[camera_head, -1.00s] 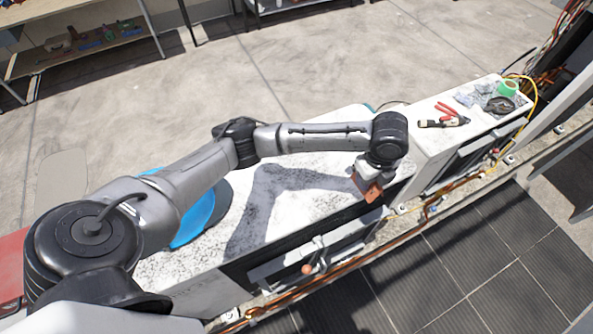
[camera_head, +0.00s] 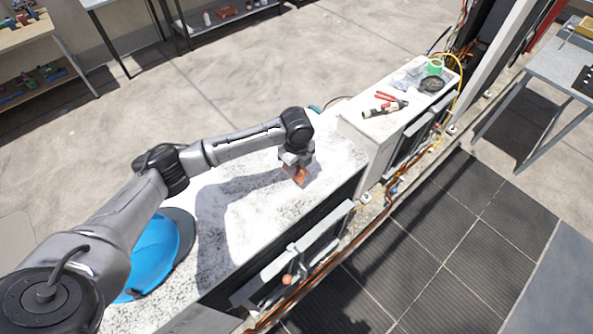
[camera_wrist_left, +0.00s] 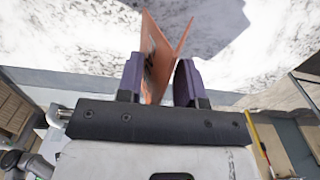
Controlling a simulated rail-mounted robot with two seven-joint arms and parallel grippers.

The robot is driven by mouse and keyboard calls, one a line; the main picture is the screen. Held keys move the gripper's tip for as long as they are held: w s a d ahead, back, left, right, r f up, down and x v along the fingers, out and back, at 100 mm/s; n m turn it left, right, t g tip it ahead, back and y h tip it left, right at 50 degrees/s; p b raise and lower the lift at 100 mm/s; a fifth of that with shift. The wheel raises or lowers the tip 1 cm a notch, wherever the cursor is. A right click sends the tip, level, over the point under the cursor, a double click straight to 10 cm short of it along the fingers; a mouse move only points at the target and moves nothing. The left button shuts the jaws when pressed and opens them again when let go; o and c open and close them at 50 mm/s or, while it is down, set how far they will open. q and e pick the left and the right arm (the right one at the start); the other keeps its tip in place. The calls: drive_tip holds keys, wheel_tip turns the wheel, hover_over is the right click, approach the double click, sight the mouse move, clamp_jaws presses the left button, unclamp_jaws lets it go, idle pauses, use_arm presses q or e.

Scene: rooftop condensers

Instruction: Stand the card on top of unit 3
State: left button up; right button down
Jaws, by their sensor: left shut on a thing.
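The card is an orange-brown folded piece; it shows in the left wrist view (camera_wrist_left: 157,60) with its two leaves spread in a V, one leaf between my fingers. My left gripper (camera_wrist_left: 160,82) is shut on it. In the head view the card (camera_head: 298,174) hangs under my left gripper (camera_head: 297,165), over the white speckled top of a long unit (camera_head: 240,205). I cannot tell whether the card touches that top. No unit number is readable. My right gripper is not in view.
A blue hard-hat-like object (camera_head: 158,255) lies on the same top at the near left. A further white unit (camera_head: 378,122) carries pliers (camera_head: 388,104), green tape (camera_head: 434,67) and a yellow cable. Pipes run along the front edge. The speckled top around the card is clear.

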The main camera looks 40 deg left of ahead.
use_arm(q)
drive_tip(key=shift+f, duration=1.95)
drive_tip(key=o, duration=0.9)
wheel_tip(320, 180, up, 12)
drive_tip(key=shift+r, duration=0.1)
